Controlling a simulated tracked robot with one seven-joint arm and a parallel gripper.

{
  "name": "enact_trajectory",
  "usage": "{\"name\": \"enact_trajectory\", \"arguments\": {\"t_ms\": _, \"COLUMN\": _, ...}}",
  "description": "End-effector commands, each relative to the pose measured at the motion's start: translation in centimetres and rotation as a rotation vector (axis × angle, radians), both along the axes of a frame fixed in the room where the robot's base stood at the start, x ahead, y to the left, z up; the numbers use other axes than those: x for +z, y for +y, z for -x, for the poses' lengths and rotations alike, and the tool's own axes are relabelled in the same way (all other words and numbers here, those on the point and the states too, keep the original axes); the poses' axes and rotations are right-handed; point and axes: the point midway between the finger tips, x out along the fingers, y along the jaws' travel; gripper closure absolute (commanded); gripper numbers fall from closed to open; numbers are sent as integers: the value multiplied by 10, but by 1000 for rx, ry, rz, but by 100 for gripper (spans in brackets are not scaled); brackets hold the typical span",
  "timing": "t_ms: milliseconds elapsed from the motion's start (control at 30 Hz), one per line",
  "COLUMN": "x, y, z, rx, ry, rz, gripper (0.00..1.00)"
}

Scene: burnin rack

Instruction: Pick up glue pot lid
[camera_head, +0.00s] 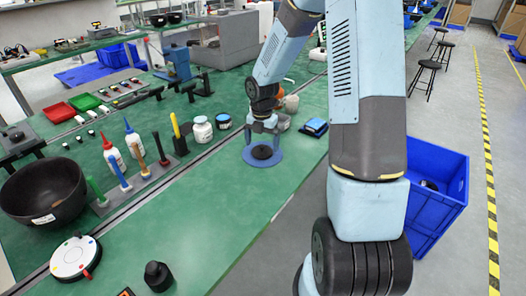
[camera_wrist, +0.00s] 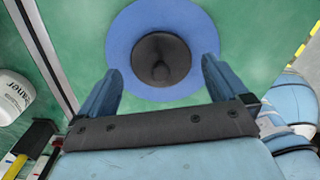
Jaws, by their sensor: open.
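My gripper (camera_head: 263,129) is over the lid, pointing down. In the wrist view its two blue fingers (camera_wrist: 160,70) are apart, with the lid's knob seen between them and nothing held. The height of the fingertips above the lid is hard to tell.
Bottles and upright tools are farther left, by a black bowl (camera_head: 45,192). The bench in front of the disc is clear. A blue crate (camera_head: 436,190) stands right.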

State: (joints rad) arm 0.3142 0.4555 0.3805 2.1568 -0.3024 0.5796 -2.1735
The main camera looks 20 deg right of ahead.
Motion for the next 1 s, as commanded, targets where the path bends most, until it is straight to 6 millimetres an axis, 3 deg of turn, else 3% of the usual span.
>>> {"name": "enact_trajectory", "arguments": {"t_ms": 200, "x": -20, "y": 0, "z": 0, "rx": 0, "ry": 1, "rz": 1, "gripper": 0}}
{"name": "enact_trajectory", "arguments": {"t_ms": 467, "x": -21, "y": 0, "z": 0, "rx": 1, "ry": -1, "rz": 1, "gripper": 1}}
{"name": "enact_trajectory", "arguments": {"t_ms": 1000, "x": -21, "y": 1, "z": 0, "rx": 1, "ry": -1, "rz": 1, "gripper": 49}}
